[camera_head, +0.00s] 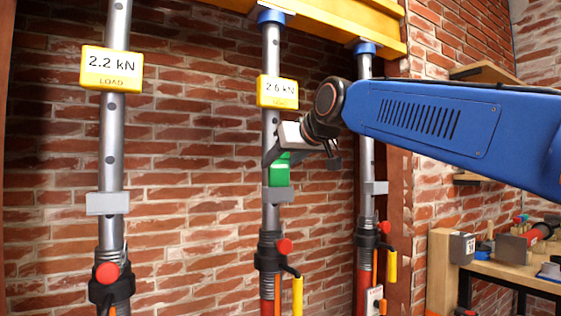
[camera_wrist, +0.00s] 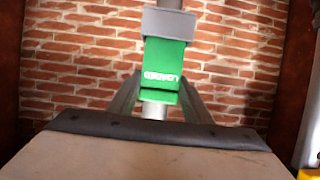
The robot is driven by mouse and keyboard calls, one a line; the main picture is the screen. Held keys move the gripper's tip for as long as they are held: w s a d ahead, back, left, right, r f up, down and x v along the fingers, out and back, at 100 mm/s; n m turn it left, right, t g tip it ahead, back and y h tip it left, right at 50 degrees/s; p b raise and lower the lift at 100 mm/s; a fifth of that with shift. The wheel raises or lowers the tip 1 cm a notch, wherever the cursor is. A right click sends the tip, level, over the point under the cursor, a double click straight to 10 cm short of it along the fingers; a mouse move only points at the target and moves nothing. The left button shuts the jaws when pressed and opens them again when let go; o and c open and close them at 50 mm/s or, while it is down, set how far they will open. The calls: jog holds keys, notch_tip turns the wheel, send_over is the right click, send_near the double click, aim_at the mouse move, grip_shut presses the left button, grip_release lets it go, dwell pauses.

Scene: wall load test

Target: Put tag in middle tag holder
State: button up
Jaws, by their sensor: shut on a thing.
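A green tag (camera_head: 279,170) is at the middle prop, its lower edge at the grey tag holder (camera_head: 279,194). In the wrist view the green tag (camera_wrist: 163,65) reads "LOADED" upside down, and its far end meets the grey holder (camera_wrist: 168,23). Whether it sits inside the holder or only against it I cannot tell. My gripper (camera_head: 276,158) is shut on the tag from above. In the wrist view its two fingers (camera_wrist: 160,98) lie on either side of the tag's near end.
The left prop has an empty-looking grey holder (camera_head: 108,203) and a "2.2 kN" display (camera_head: 112,68). The middle prop's display (camera_head: 277,92) reads 2.6 kN. The right prop has a grey holder (camera_head: 376,188). A workbench (camera_head: 520,275) with tools stands at right.

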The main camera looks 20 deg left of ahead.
jog(key=shift+f, duration=0.75)
dwell(0.3)
jog(key=o, duration=1.7)
jog(key=shift+r, duration=4)
